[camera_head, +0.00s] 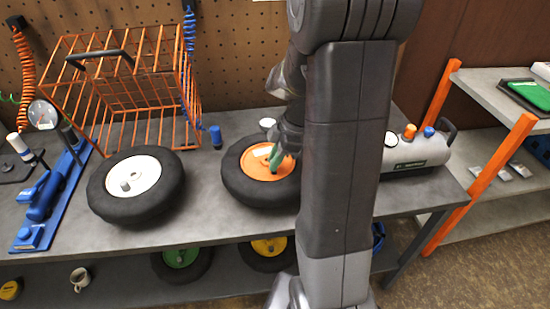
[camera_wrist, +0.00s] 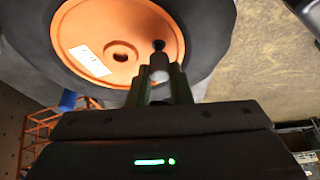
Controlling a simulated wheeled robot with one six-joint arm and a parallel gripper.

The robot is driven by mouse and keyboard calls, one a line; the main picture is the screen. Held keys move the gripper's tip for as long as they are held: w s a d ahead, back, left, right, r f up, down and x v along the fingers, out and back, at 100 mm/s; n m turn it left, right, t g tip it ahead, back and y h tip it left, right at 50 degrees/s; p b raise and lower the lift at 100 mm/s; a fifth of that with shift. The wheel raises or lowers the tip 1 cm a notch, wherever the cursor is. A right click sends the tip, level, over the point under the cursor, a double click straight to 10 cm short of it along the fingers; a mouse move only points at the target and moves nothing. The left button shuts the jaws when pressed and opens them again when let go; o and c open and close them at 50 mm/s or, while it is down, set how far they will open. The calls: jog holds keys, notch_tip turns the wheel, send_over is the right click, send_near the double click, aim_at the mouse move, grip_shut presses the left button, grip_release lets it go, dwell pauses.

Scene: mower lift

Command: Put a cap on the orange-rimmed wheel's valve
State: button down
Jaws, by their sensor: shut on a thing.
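The orange-rimmed wheel (camera_head: 247,167) lies flat on the grey bench, and its orange rim (camera_wrist: 110,25) fills the top of the wrist view, with a pale label and a centre hole. A dark valve (camera_wrist: 158,45) stands near the rim's edge. My gripper (camera_wrist: 160,76) is shut on a small grey cap (camera_wrist: 158,66), held right at the valve. The cap's end overlaps the valve in the picture; I cannot tell whether they touch. In the head view my gripper (camera_head: 278,158) is low over the right side of the rim, partly hidden by my arm.
A white-rimmed wheel (camera_head: 112,195) lies to the left. An orange wire cage (camera_head: 130,85), a blue pump (camera_head: 48,195) and a grey tank (camera_head: 418,152) also stand on the bench (camera_head: 215,222). Green-rimmed (camera_head: 180,257) and yellow-rimmed (camera_head: 268,247) wheels are below.

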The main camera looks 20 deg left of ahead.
jog(key=shift+f+b, duration=0.95)
jog(key=shift+b, duration=0.1)
dwell(0.4)
jog(key=c, duration=1.3)
grip_release()
jog(key=shift+o, duration=0.2)
jog(key=shift+o, duration=1.2)
jog(key=shift+r+p, duration=2.1)
jog(key=shift+r, duration=1.65)
jog(key=shift+f, duration=0.1)
